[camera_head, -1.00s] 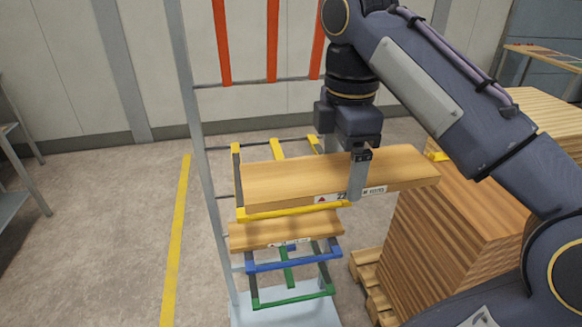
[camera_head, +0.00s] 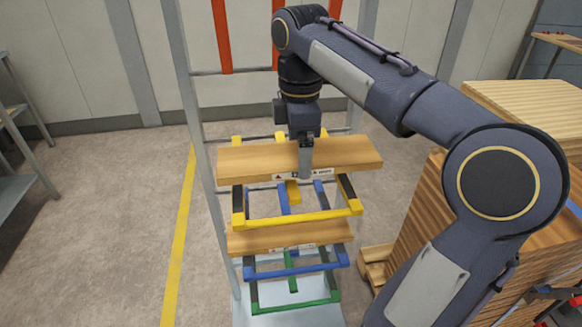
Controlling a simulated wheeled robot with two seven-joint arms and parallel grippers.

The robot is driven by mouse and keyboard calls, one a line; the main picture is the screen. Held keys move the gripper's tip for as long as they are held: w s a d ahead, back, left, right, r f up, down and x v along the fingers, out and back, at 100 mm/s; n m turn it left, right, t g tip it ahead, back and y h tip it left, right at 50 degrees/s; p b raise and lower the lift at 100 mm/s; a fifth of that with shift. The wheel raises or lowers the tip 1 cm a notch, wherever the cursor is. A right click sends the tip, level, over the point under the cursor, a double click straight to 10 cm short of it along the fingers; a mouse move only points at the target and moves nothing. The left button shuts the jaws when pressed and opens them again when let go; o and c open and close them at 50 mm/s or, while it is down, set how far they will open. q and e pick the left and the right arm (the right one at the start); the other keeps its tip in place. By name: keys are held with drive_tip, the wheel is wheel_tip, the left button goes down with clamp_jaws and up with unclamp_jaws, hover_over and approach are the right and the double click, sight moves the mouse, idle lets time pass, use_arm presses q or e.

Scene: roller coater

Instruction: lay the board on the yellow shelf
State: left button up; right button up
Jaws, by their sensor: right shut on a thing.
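The wooden board (camera_head: 245,160) is held crosswise by my right gripper (camera_head: 305,165), which is shut on its front edge near the middle. The board looks about level and spans the rear part of the yellow shelf (camera_head: 262,222). The shelf's yellow front bar and part of its arms show clear in front of the board. I cannot tell whether the board touches the shelf or hangs a little above it. The board's right end sticks out past the shelf's right arm. My left gripper is not in view.
Another board (camera_head: 262,240) lies below on the blue shelf (camera_head: 268,272), with a green shelf (camera_head: 295,306) under that. Red bars (camera_head: 222,38) stand above. A grey rack post (camera_head: 190,110) rises at left. A large board stack (camera_head: 425,215) stands at right.

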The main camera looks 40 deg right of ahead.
sight(291, 166)
drive_tip(key=shift+w+a+f, duration=0.1)
drive_tip(key=shift+w+f, duration=0.75)
drive_tip(key=shift+f, duration=0.25)
drive_tip(key=shift+w+f+b, duration=0.2)
drive_tip(key=shift+f+b, duration=0.15)
drive_tip(key=shift+f, duration=1.35)
drive_tip(key=shift+f, duration=0.2)
drive_tip(key=o, duration=1)
drive_tip(key=shift+o, duration=0.2)
wheel_tip(291, 166, up, 12)
drive_tip(key=p, duration=0.3)
drive_tip(key=shift+r, duration=0.2)
